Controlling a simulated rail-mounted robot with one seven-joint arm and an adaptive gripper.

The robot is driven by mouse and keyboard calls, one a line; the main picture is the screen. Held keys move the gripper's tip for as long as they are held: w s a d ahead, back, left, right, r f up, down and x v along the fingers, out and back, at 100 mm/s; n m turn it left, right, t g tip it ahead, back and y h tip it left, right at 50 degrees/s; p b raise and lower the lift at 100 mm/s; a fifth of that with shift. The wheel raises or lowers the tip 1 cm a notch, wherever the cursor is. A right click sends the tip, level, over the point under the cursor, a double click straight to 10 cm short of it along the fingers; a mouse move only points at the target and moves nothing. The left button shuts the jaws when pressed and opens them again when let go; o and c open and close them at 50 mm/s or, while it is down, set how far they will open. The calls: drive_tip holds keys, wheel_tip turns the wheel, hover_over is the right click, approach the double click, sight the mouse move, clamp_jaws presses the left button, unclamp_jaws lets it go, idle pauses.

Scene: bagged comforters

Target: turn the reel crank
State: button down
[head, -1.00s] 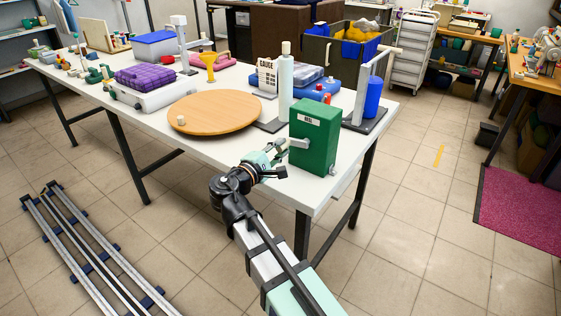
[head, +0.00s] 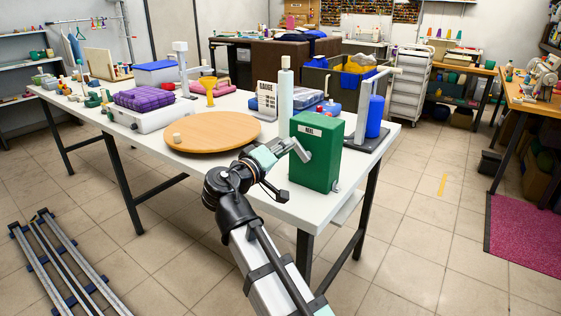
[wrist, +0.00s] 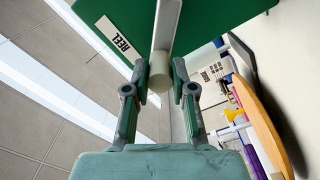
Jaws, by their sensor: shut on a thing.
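The reel is a green box (head: 318,170) with a white label reading REEL, standing at the near right corner of the white table. Its grey crank arm (head: 302,149) is on the left face and slants up and left from its hub. My gripper (head: 288,145) is at the crank's outer end. In the wrist view, my gripper (wrist: 160,88) has its two fingers on either side of the pale round crank knob (wrist: 160,68), shut on it. The crank arm (wrist: 168,25) runs up from the knob across the green face.
A round wooden turntable (head: 212,132) lies left of the reel. A pale upright cylinder (head: 285,95) stands behind it, and a blue roll on a stand (head: 375,115) is at the right.

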drive_tip(key=shift+s+d+r+m+b, duration=0.15)
drive_tip(key=shift+d+r+m+b, duration=0.1)
drive_tip(key=shift+m+b, duration=0.5)
drive_tip(key=shift+s+d+r+m+b, duration=0.15)
drive_tip(key=shift+d+m+b, duration=0.2)
drive_tip(key=shift+m, duration=0.6)
drive_tip(key=shift+a, duration=0.1)
drive_tip(key=c, duration=1)
unclamp_jaws()
drive_tip(key=v, duration=1.2)
